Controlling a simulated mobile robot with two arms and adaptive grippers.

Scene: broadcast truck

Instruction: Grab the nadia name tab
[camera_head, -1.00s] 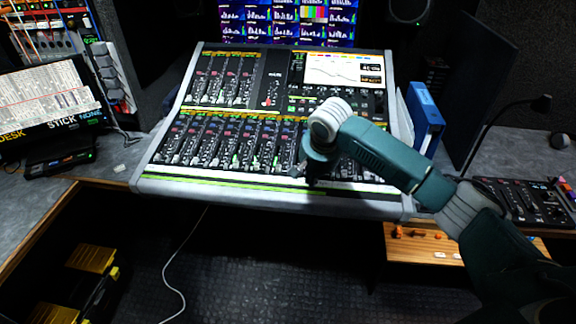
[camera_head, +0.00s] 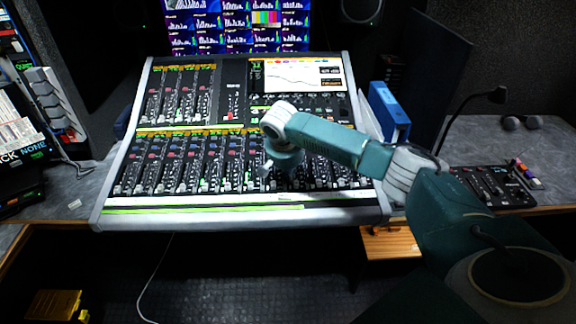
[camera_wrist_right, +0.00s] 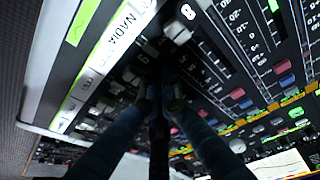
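The nadia name tab (camera_wrist_right: 122,33) shows in the right wrist view at the upper left. It is a white label with "NADIA" in dark letters, lying on the pale strip along the mixing console's front edge. My right gripper (camera_wrist_right: 160,95) points at the faders beside the tab, apart from it. Its fingertips look close together with nothing seen between them. In the head view my right gripper (camera_head: 267,169) hangs over the lower right faders of the console (camera_head: 110,180). The tab's lettering cannot be read in the head view. My left gripper is not in view.
Fader knobs stand close by. A blue binder (camera_head: 390,112) and a lamp (camera_head: 480,105) stand right of the console. A small control panel (camera_head: 490,188) and wooden stool (camera_head: 390,243) are at the right.

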